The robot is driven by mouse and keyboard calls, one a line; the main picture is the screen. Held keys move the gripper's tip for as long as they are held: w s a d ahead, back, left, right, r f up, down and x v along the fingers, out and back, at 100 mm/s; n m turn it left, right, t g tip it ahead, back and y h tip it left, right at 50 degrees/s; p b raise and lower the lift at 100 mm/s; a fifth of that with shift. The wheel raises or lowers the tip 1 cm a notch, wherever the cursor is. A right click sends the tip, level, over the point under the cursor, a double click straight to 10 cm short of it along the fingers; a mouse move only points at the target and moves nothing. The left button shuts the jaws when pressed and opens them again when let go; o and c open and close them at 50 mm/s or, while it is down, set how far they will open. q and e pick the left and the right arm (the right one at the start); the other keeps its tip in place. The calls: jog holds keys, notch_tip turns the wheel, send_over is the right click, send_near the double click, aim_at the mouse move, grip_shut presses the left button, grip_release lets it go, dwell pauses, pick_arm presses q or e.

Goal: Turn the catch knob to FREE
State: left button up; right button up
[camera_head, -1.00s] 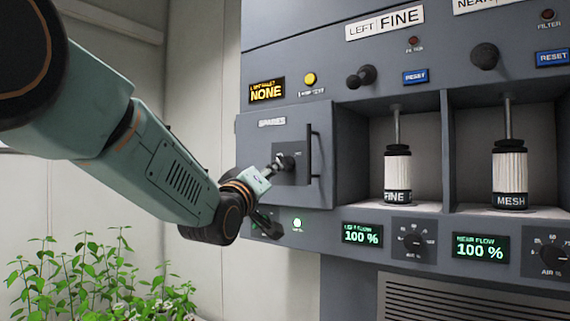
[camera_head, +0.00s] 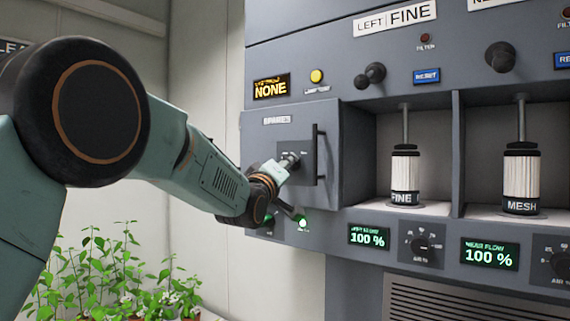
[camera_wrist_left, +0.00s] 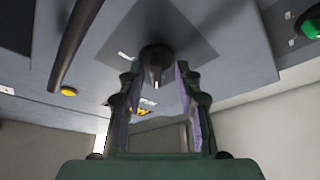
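The catch knob (camera_head: 288,160) is a dark round knob on a dark square plate on the SPARES door (camera_head: 265,150). My left gripper (camera_head: 284,167) is right at the knob and partly covers it. In the left wrist view the black knob (camera_wrist_left: 157,60) with a pale pointer mark sits ahead, between the tips of the two fingers of my left gripper (camera_wrist_left: 154,75). The fingers are apart, with gaps visible on both sides of the knob. The small lettering around the knob is not legible. My right gripper is not in view.
A dark vertical handle (camera_head: 319,155) stands out right of the knob; it also shows in the left wrist view (camera_wrist_left: 75,45). Below is a lit green lamp (camera_head: 302,222). Open bays with FINE (camera_head: 404,175) and MESH (camera_head: 521,185) filters lie right. Plants (camera_head: 110,275) stand lower left.

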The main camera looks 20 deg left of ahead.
pick_arm(q)
jog(key=shift+s+r, duration=0.4)
jog(key=shift+s, duration=0.2)
jog(key=shift+w+f, duration=0.35)
jog(key=shift+w, duration=0.3)
jog(key=c, duration=0.5)
jog(key=shift+s, duration=0.2)
grip_shut()
